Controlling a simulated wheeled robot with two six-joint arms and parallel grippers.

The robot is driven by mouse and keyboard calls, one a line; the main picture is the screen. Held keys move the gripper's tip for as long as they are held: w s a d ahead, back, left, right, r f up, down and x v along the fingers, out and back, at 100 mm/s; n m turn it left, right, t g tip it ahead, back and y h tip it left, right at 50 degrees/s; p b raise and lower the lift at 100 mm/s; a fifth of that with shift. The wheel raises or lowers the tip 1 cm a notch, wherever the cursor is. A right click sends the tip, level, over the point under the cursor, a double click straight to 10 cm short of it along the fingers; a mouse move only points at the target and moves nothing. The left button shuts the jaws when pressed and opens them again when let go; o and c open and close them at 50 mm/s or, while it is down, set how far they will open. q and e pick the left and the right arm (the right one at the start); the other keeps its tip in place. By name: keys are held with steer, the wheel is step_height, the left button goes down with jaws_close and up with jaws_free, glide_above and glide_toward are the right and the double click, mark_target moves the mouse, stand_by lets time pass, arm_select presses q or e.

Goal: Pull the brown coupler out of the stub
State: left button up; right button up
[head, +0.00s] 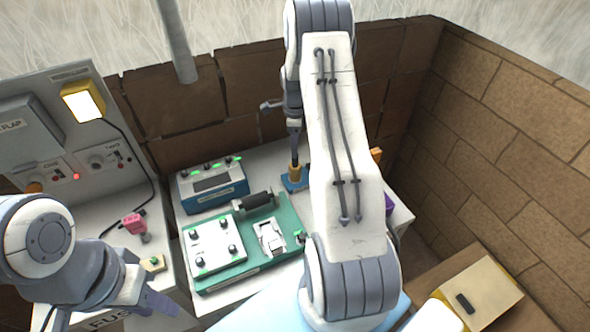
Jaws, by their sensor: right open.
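A small brown-tan piece (295,172), which looks like the coupler, stands upright on a blue block (294,186) on the bench behind the green board. My right arm covers the area to the right of the block. My left gripper (158,303) is low at the left, partly hidden by its own arm, and its jaws cannot be made out.
A green board (285,222) with white modules lies mid-bench, with a blue box (212,187) behind it. A pink plug (134,223) stands by the left panel (60,131). A cable hangs from the yellow lamp (83,100). Brick walls close the back and right.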

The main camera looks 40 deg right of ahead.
mark_target(295, 167)
steer(key=shift+f+b, duration=1.05)
steer(key=shift+f, duration=0.75)
jaws_close()
